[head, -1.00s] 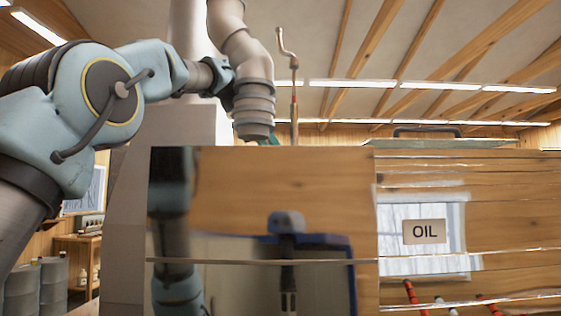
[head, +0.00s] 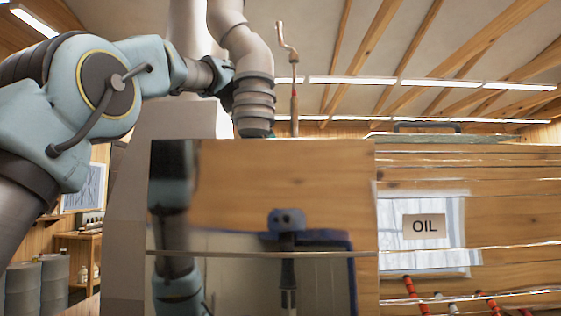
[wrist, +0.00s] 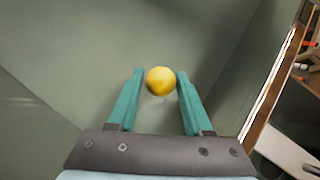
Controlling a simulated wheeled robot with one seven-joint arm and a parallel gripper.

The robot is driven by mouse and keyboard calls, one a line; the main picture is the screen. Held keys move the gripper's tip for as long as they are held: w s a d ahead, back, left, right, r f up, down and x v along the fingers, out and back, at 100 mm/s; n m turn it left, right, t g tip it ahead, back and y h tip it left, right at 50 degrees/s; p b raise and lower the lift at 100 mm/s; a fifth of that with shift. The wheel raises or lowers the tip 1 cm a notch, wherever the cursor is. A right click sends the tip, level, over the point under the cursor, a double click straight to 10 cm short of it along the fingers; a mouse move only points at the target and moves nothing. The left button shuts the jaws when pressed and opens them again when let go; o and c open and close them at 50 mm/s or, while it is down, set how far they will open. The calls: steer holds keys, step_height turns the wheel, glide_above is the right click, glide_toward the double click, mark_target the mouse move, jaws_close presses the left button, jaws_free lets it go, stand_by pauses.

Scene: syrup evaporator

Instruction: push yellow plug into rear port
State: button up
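The yellow plug (wrist: 160,81) shows in the wrist view as a round yellow end between the fingertips of my gripper (wrist: 160,76). I cannot make out the rear port. In the head view my fingers are hidden behind the front panel, and the plug does not show.
A shiny front panel (head: 265,195) with reflections blocks the head view of the space behind it. A crank-shaped rod (head: 288,75) rises behind the panel. In the wrist view a wooden edge (wrist: 262,110) runs along the right.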

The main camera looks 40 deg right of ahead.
steer(key=o, duration=0.4)
steer(key=shift+c, duration=0.2)
steer(key=shift+r, duration=0.15)
steer(key=p+v, duration=0.1)
steer(key=v, duration=0.9)
steer(key=shift+a+r, duration=0.2)
steer(key=shift+a, duration=0.1)
steer(key=shift+a, duration=0.1)
